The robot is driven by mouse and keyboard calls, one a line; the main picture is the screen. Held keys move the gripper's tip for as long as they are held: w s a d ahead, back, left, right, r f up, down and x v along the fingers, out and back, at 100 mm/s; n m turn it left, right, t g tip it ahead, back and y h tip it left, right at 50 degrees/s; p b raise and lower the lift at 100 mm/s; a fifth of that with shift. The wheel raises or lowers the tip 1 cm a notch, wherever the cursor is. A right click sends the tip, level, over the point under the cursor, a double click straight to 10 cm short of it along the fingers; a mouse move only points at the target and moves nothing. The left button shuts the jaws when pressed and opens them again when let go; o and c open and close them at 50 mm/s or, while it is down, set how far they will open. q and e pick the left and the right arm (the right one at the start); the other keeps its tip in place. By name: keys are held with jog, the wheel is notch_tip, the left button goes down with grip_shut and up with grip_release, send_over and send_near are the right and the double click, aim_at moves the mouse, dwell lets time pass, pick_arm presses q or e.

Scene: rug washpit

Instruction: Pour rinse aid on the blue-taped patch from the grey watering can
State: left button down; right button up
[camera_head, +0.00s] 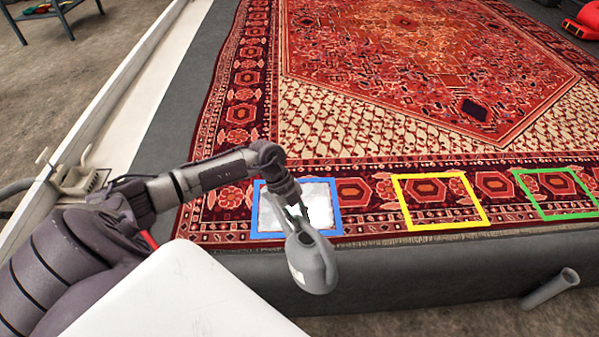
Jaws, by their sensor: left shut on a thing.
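The grey watering can (314,267) hangs from my left gripper (297,208) at the near edge of the rug. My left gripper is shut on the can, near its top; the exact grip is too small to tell. The blue-taped patch (332,188) is a square on the rug's near border, directly behind the can and gripper. White foam or liquid (272,212) covers much of the inside of the blue square. The can and gripper hide part of the patch. My right gripper is not in view.
A yellow-taped square (438,226) and a green-taped square (560,215) lie to the right on the patterned rug (400,135). A grey pipe (550,288) sticks out below the platform edge. A beige fitting (78,180) sits on the left curb. A red object (584,20) is at far right.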

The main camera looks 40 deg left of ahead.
pick_arm(q)
jog(key=shift+d+r+y+p, duration=0.1)
jog(key=shift+r+y+p, duration=0.25)
jog(key=shift+p, duration=0.3)
jog(key=t+y+p, duration=0.1)
jog(key=p, duration=0.2)
jog(key=shift+r+y, duration=0.25)
jog(key=shift+r, duration=0.1)
jog(key=shift+y+p, duration=0.5)
jog(key=shift+p, duration=0.2)
jog(key=shift+w+f+y, duration=0.1)
jog(key=shift+y, duration=0.2)
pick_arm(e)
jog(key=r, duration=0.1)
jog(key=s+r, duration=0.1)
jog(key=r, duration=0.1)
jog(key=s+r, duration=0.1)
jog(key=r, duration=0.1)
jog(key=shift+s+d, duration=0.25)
